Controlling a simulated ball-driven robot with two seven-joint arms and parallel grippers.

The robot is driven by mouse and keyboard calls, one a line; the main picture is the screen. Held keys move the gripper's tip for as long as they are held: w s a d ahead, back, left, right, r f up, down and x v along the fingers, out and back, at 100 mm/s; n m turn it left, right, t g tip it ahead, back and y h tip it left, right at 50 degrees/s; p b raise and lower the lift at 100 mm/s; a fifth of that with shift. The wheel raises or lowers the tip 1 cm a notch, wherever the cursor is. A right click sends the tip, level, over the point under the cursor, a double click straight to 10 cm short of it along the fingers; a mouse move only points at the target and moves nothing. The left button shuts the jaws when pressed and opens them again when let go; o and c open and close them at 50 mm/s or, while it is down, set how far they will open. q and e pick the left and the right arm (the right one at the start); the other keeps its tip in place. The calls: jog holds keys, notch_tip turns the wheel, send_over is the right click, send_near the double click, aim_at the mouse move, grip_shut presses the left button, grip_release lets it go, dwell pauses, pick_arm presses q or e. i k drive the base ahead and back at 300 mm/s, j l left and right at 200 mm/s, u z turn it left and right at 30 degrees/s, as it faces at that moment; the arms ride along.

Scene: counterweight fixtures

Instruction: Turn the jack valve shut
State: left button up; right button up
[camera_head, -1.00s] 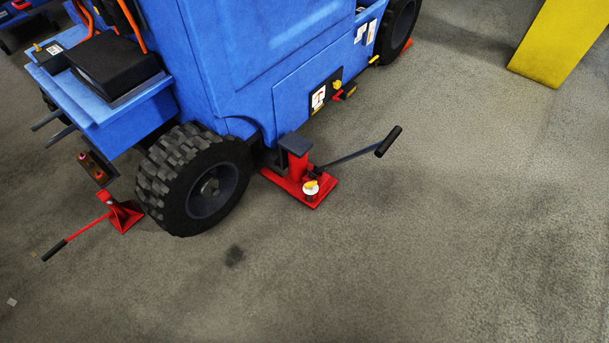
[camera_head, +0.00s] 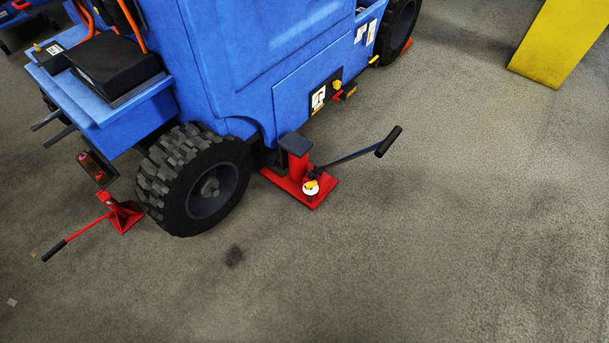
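A red jack (camera_head: 296,166) stands on the floor beside the blue machine, just right of its near wheel. Its dark top pad is close against the machine's side. A long dark handle (camera_head: 357,153) with a black grip slants up to the right. The jack valve (camera_head: 311,187), a small white disc with a yellow knob, sits low at the front of the red base. Whether it is open or shut cannot be told. Neither of my grippers shows in the head view.
The blue machine (camera_head: 245,55) fills the upper left, with a large black wheel (camera_head: 195,182). A smaller red stand with a handle (camera_head: 120,214) is left of the wheel. A yellow block (camera_head: 562,42) is at upper right. The grey floor in front is clear.

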aim_at(310, 185)
jog(key=i+z, duration=0.3)
jog(key=i, duration=0.15)
jog(key=i+j+z, duration=0.25)
jog(key=i, duration=0.15)
jog(key=i+j+z, duration=0.15)
jog(key=i+z, duration=0.15)
jog(key=i, duration=0.15)
jog(key=i+j+z, duration=0.3)
jog(key=i+j, duration=0.05)
jog(key=i, duration=0.05)
